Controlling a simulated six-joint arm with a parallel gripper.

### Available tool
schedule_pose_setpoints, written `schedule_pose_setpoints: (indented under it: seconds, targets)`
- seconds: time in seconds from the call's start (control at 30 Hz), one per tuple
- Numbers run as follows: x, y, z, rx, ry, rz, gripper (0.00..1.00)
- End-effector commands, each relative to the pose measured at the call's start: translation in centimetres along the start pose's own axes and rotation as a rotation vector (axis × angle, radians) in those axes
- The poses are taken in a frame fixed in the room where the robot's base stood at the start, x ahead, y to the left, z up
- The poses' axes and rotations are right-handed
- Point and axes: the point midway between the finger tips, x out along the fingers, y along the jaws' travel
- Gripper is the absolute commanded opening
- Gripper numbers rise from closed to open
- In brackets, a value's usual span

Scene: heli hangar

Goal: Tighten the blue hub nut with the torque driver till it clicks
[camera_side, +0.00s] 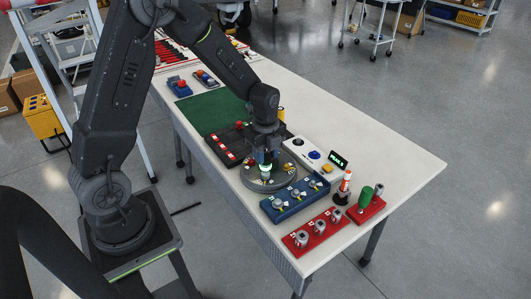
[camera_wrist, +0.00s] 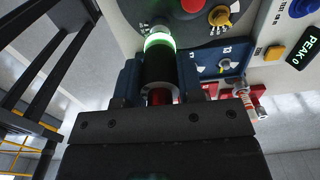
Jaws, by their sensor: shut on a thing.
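My gripper (camera_side: 266,158) is shut on the torque driver, a black cylinder with a glowing green ring (camera_side: 265,169). In the wrist view the jaws (camera_wrist: 157,80) press on both sides of the driver (camera_wrist: 158,66), and its lit end faces the hub. The hub is a round grey disc (camera_side: 284,184) on the table, and the driver stands over its left part. A red knob (camera_wrist: 192,5) and a yellow one (camera_wrist: 219,16) show on the disc beside the driver. I cannot make out the blue hub nut. Whether the driver touches a nut is hidden.
A white box with buttons (camera_side: 307,158) and a display (camera_side: 338,160) reading PEAK 0 in the wrist view (camera_wrist: 302,58) stand right of the hub.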

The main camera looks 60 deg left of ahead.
Motion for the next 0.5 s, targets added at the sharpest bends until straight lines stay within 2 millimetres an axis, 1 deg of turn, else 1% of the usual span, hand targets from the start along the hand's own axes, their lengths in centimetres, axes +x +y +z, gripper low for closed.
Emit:
schedule_pose_setpoints:
  seconds: [0.17, 0.5]
  targets:
    - [-0.07, -0.09, 0.00, -0.058, 0.000, -0.003, 0.10]
    - [-0.18, -0.08, 0.00, -0.058, 0.000, -0.003, 0.10]
